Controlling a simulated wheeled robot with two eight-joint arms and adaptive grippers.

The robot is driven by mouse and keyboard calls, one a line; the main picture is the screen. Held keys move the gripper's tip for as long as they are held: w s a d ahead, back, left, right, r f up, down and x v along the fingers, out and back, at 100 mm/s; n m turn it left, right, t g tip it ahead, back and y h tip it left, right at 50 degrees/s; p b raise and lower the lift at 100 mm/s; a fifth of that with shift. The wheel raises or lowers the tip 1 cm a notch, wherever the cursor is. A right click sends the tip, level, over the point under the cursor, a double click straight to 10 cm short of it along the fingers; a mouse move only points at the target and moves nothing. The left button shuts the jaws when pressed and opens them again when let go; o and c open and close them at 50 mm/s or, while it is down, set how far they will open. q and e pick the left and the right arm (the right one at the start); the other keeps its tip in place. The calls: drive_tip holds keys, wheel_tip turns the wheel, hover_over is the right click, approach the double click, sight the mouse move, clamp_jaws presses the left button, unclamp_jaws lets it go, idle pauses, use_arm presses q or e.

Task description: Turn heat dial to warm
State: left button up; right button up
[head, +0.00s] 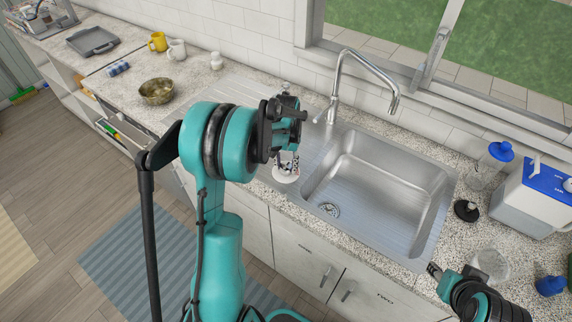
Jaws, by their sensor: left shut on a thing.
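My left gripper (287,157) is at the left edge of the sink, its arm rising from the lower middle. It is shut on a small white round thing (286,174), mostly hidden by the fingers. I cannot tell whether this is the heat dial, and no dial marking can be read. My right gripper (437,272) is low at the right, over the counter's front edge by the sink's right corner. It is small and partly turned away, so its opening is unclear.
A steel sink (445,205) with a tall faucet (366,62) fills the middle. At right stand a white box with a blue top (525,205), a blue-lidded clear jar (485,172) and a dark round thing (466,210).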

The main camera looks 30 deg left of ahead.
sight(286, 166)
idle(0.3)
use_arm(q)
drive_tip(key=o, duration=1.2)
drive_tip(key=shift+c, duration=0.2)
wheel_tip(286, 166, up, 12)
drive_tip(key=s+d+f+m+t+b, duration=0.2)
drive_tip(key=s+d+t+b, duration=0.2)
drive_tip(key=s+d, duration=1.1)
drive_tip(key=s+t, duration=0.3)
drive_tip(key=s, duration=0.1)
drive_tip(key=shift+d, duration=0.25)
